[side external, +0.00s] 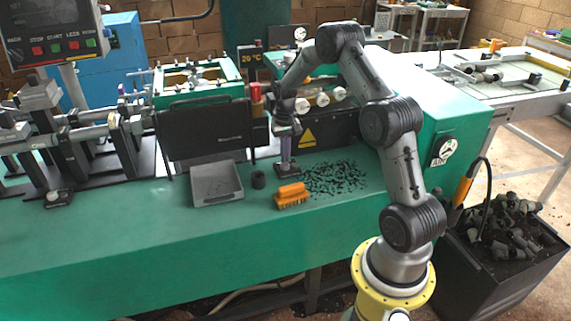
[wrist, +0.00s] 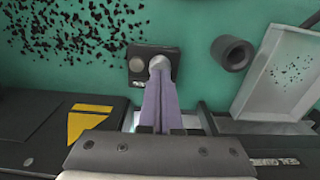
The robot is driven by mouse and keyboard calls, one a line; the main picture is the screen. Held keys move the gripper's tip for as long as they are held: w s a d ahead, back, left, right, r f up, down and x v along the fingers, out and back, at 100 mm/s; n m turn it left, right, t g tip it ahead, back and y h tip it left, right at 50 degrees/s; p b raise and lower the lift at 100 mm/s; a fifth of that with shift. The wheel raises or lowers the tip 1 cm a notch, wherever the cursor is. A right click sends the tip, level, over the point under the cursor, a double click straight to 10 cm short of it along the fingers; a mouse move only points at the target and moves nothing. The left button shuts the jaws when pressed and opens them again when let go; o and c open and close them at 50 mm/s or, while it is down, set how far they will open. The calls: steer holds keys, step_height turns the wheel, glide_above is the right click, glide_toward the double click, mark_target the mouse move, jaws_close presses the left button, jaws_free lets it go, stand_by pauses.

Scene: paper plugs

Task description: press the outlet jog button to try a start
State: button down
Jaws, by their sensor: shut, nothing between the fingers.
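The box also shows in the side view (side external: 288,173) below my fingers. My gripper (wrist: 159,68) is shut and empty, its purple fingers pointing down at the right part of the box. In the side view my gripper (side external: 286,160) is upright over the box. The fingertips hide what lies under them, and I cannot tell whether they touch it.
A black ring (side external: 258,180) and a grey dustpan-like tray (side external: 216,184) lie left of the box. An orange brush (side external: 291,196) lies in front, and scattered black crumbs (side external: 335,177) lie to the right. A dark machine housing with a yellow warning sign (side external: 307,138) stands close behind.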

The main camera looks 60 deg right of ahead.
steer(key=shift+f, duration=0.6)
stand_by(0.6)
steer(key=shift+r, duration=1.15)
steer(key=shift+r, duration=1.5)
